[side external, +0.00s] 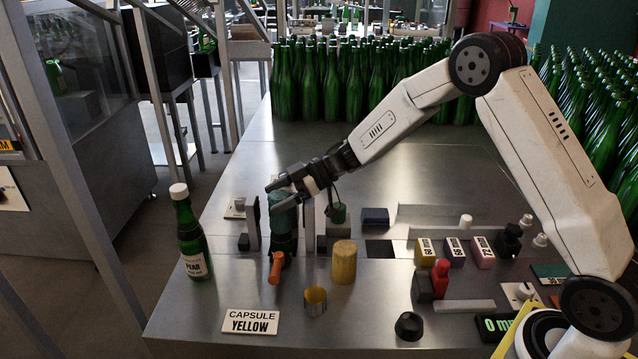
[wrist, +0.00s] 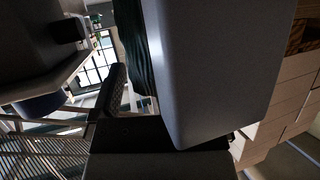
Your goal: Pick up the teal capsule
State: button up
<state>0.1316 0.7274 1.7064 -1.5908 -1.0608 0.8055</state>
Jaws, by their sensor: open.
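The teal capsule (side external: 284,219) shows in the side view at left of centre, upright above a dark green cylinder (side external: 284,243). My gripper (side external: 272,197) reaches in from the right with its jaws open. Its fingers are at the height of the capsule's upper part and partly cover it. I cannot tell whether either finger touches it. In the wrist view, a dark finger with a textured pad (wrist: 114,92) is close to the lens. A dark teal ribbed strip (wrist: 136,42) lies beside it, largely hidden by a large grey shape.
A bottle labelled PEAR (side external: 193,243) stands left, by a CAPSULE YELLOW sign (side external: 250,321). An orange handle (side external: 276,268), a wooden cylinder (side external: 344,262) and a gold ring-shaped piece (side external: 315,301) stand in front. Upright plates flank the capsule. Many green bottles (side external: 340,85) fill the back.

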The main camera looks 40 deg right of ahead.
jog(key=c, duration=1.2)
jog(key=shift+o, duration=0.2)
jog(key=shift+r, duration=0.1)
jog(key=shift+r, duration=4.9)
